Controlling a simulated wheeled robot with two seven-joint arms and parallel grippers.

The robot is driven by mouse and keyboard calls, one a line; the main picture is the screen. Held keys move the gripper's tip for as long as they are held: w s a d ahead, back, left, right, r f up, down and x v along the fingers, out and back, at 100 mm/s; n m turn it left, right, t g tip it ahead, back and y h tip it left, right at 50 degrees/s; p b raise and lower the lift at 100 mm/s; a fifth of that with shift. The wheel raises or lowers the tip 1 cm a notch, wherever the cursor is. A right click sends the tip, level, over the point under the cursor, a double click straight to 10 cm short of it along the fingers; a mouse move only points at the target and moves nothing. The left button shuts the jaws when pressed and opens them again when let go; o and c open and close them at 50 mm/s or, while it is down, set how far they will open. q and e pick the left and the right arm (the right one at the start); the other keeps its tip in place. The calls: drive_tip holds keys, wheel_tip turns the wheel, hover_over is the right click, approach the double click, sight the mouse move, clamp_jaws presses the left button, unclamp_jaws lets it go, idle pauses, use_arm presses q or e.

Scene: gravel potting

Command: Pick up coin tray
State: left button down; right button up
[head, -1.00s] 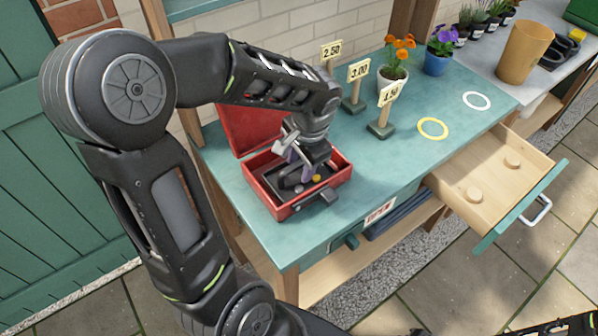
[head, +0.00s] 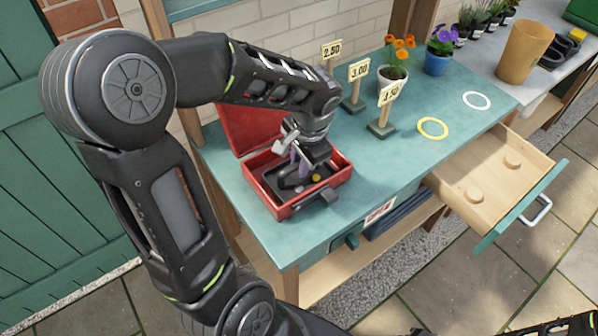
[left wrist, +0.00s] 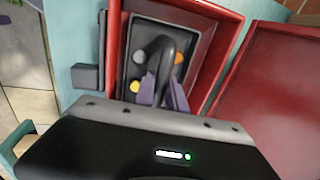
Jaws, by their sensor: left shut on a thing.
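The coin tray (head: 268,184) is a dark tray inside the open red cash box (head: 283,210). In the left wrist view the tray (left wrist: 133,72) has a raised dark handle across its middle, with silver, yellow and orange coins around it. My left gripper (head: 297,178) reaches down into the box. In the left wrist view its purple-grey fingers (left wrist: 164,92) are shut on the tray's handle. The tray still sits within the box walls; whether it touches the box floor is hidden. My right gripper is not in view; only a bit of dark arm shows at the bottom right.
The red lid (head: 250,125) stands open behind the box. Price signs (head: 382,110), flower pots (head: 392,78), a yellow ring (head: 432,128) and a white ring (head: 476,100) are on the teal table to the right. An open wooden drawer (head: 490,190) juts out at the front right.

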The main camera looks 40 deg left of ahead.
use_arm(q)
drive_tip(key=shift+r, duration=0.1)
idle(0.4)
wheel_tip(320, 180, up, 10)
drive_tip(key=shift+f, duration=0.1)
idle(0.4)
